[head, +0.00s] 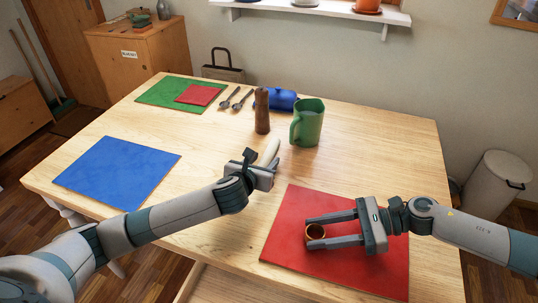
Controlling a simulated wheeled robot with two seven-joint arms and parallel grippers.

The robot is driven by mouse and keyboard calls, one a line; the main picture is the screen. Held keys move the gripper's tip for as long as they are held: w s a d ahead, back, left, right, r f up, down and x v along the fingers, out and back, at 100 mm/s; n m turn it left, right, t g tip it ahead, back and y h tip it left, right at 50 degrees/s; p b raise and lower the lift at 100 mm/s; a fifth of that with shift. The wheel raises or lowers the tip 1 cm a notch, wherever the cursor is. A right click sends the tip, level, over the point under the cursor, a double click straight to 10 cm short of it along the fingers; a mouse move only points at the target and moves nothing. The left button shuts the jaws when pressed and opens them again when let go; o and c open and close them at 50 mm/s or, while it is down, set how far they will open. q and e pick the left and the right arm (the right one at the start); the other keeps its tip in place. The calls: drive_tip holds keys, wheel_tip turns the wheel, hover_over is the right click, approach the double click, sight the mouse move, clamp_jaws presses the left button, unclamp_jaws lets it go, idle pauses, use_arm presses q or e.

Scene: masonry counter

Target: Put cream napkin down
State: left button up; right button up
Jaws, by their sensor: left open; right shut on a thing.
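A cream, slender thing, seemingly the cream napkin (268,152), stands out at a tilt just beyond my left gripper (262,163), near the middle of the table. My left gripper is open, with its fingers close to the cream thing; I cannot tell whether they touch it or whether it rests on the wood. My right gripper (318,233) is shut on a brown-gold ring (315,231), above or on the large red mat (295,255); the gap beneath it cannot be judged.
On the table (400,150) are a brown wooden mill (262,111), a green mug (307,122), a blue object (284,99), two dark utensils (236,98), a green mat (155,94) with a small red mat (199,94), and a blue mat (118,172). The right back is clear.

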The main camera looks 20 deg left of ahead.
sight(265, 158)
use_arm(q)
drive_tip(key=shift+x, duration=0.85)
drive_tip(key=shift+s, duration=0.1)
clamp_jaws()
wheel_tip(265, 158, up, 10)
idle(0.4)
idle(0.8)
